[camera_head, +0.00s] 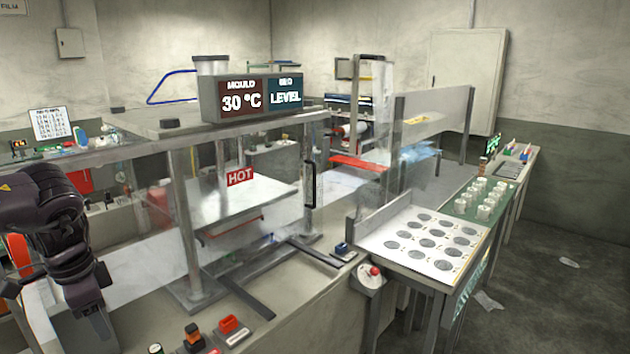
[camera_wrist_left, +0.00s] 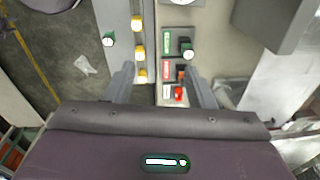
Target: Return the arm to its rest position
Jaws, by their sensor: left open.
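My left arm comes in from the left edge of the head view, dark and bent downward. Its left gripper (camera_head: 98,322) hangs at the lower left, over the near side of the bench. In the left wrist view the two grey fingers of the left gripper (camera_wrist_left: 163,88) stand apart with nothing between them. Below them is a strip of labelled switches (camera_wrist_left: 178,70) on the bench, apart from the fingers as far as I can tell. My right arm and gripper are not in view.
The moulding press with its HOT plate (camera_head: 240,177) and a display box (camera_head: 252,97) stands right of my left arm. A red switch block (camera_head: 231,327) sits on the bench front. A panel with round holes (camera_head: 425,238) is at the right. Open floor (camera_head: 560,270) lies beyond.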

